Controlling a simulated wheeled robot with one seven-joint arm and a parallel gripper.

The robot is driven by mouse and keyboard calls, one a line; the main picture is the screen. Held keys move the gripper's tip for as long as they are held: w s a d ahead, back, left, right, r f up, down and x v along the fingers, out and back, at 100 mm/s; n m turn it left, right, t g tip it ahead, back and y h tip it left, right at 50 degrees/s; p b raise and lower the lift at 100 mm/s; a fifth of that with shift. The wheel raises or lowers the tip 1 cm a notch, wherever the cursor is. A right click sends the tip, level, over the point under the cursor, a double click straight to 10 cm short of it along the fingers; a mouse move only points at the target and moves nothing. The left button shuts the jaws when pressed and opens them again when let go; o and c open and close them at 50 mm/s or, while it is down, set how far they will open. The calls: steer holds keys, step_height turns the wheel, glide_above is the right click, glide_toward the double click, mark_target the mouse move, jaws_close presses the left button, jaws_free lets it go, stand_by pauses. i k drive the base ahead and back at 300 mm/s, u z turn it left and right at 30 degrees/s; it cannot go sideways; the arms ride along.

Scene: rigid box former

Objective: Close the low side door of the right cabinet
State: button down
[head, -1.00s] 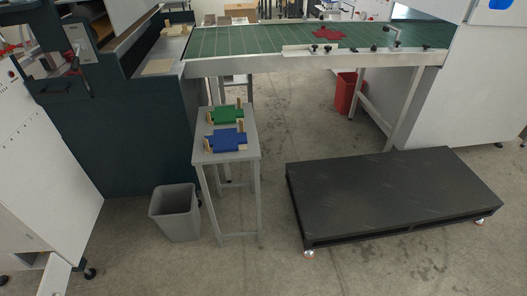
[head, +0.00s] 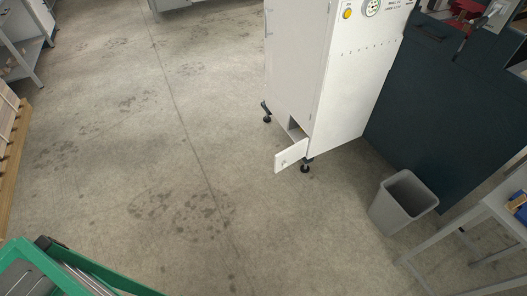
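The white cabinet (head: 340,85) stands on small casters at the upper right of the head view. Its low side door (head: 291,155) is a small white panel near the floor, swung open and sticking out to the lower left. A dark opening (head: 296,130) shows behind it in the cabinet's side, with something small and yellowish just inside. My gripper is not in view.
A grey waste bin (head: 403,200) stands right of the cabinet, beside a dark machine (head: 440,90). A grey table (head: 490,215) is at the right edge. A green-framed object (head: 70,270) fills the lower left corner. Open concrete floor (head: 190,160) lies left of and before the door.

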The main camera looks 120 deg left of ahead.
mark_target(284, 159)
steer(key=u, duration=3.2)
steer(key=i, duration=1)
steer(key=z, duration=0.65)
steer(key=k, duration=0.8)
